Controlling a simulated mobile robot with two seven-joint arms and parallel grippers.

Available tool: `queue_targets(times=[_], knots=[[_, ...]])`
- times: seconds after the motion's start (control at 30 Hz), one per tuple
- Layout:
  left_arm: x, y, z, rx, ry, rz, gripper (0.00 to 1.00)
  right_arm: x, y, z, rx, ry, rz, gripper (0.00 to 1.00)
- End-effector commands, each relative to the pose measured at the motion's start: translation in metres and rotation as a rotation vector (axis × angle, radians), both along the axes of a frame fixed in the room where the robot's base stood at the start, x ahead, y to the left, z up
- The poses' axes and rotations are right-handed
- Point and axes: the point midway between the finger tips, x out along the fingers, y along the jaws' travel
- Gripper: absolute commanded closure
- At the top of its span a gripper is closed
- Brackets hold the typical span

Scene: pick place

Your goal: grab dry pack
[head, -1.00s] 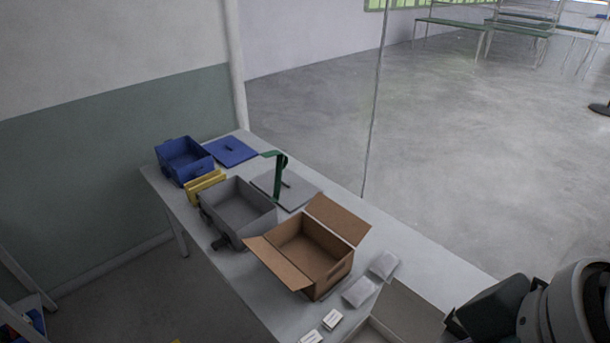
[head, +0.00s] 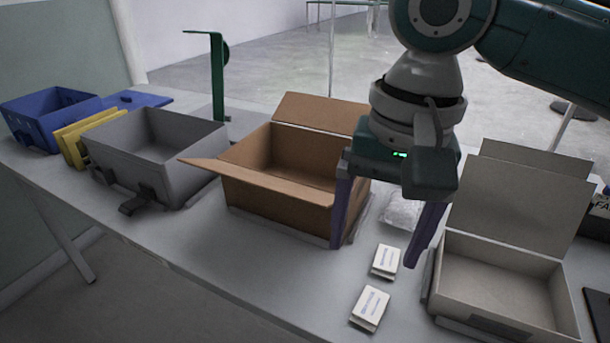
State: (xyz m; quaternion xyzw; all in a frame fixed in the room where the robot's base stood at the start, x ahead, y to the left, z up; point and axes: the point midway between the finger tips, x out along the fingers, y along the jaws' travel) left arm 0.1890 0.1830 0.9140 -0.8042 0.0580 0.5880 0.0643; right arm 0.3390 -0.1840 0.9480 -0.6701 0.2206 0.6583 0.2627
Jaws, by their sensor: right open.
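Two small white packs with dark print lie on the table in the head view, one nearer (head: 370,308) and one farther (head: 386,261); the print is too small to read. A pale, crinkled pouch (head: 401,211) lies behind them, partly hidden by my right gripper. I cannot tell which of these is the dry pack. My right gripper (head: 382,250) is open and empty, pointing down, its purple fingers spread on either side of the farther pack in the picture. It seems to be above the table. My left gripper is not in view.
An open brown cardboard box (head: 270,190) stands left of the gripper and an open pale box (head: 505,285) right of it. Farther left are a grey bin (head: 165,155), yellow pieces (head: 85,137), a blue bin (head: 45,118) and a green stand (head: 218,80).

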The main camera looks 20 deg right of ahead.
Motion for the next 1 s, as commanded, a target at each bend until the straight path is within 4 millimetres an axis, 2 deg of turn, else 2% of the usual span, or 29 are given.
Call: queue_targets(times=[0.03,0.1,0.2,0.37,0.6,0.77,1.0], knots=[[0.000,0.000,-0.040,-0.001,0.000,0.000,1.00,0.006,-0.009,-0.033,-0.015,0.006,-0.057,0.15],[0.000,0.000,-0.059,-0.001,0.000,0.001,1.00,0.011,-0.019,-0.045,-0.028,0.019,-0.130,0.15],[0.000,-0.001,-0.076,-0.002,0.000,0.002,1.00,0.016,-0.028,-0.055,-0.038,0.032,-0.209,0.15],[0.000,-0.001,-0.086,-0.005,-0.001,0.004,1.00,0.019,-0.035,-0.064,-0.046,0.043,-0.270,0.15],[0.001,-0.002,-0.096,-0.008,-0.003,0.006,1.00,0.018,-0.036,-0.098,-0.046,0.046,-0.274,0.15],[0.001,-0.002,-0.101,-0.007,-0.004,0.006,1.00,0.018,-0.036,-0.111,-0.046,0.044,-0.272,0.15],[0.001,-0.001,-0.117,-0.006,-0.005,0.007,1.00,0.016,-0.038,-0.149,-0.047,0.044,-0.272,0.15]])
